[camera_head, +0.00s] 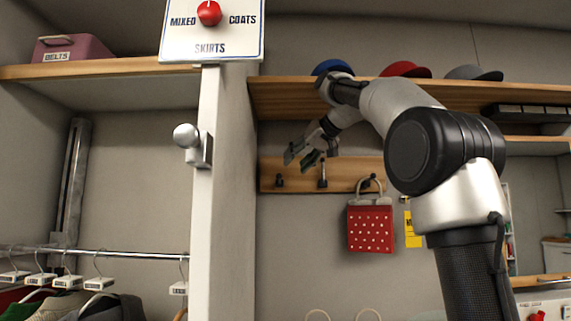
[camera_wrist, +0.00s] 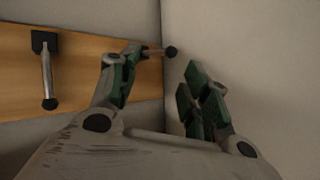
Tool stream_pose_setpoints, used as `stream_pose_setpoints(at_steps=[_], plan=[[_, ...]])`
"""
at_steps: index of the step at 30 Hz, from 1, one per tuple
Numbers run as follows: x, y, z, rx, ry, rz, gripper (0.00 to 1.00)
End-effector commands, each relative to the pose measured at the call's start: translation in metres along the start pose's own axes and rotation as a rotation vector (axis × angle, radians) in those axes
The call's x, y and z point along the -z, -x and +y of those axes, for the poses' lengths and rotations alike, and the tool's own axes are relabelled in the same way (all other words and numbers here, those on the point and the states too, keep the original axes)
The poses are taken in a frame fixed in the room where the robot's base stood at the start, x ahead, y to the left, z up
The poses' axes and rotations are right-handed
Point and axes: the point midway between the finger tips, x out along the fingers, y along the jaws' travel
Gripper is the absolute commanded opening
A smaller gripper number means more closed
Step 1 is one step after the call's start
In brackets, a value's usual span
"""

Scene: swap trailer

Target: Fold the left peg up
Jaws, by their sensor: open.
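The wooden peg board (camera_head: 300,188) on the wall carries three pegs. The left peg (camera_head: 279,181) has a dark tip and points outward from the board. In the wrist view the left peg (camera_wrist: 171,52) shows its round black end in the gap between my fingertips, apparently beyond them; its base is hidden behind a finger. The middle peg (camera_head: 323,172) stands folded up against the board; it also shows in the wrist view (camera_wrist: 47,75), which looks upside down. My gripper (camera_head: 299,158) is open and empty, just above and right of the left peg.
A red dotted bag (camera_head: 370,228) hangs on the right peg (camera_head: 370,181). A shelf with caps (camera_head: 405,69) runs above the board. A white post (camera_head: 207,220) with a round knob (camera_head: 187,137) stands left of the board. The wall below the left peg is clear.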

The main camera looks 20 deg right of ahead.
Motion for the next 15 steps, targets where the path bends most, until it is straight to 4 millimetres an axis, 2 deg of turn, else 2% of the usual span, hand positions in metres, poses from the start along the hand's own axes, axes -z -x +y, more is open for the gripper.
stream_pose_setpoints(at_steps=[1, 6, 15], plan=[[-0.005, 0.010, 0.002, -0.001, -0.001, 0.001, 0.47], [-0.016, 0.030, 0.006, 0.000, 0.000, 0.000, 0.47], [-0.019, 0.036, 0.007, 0.000, 0.000, -0.001, 0.47]])
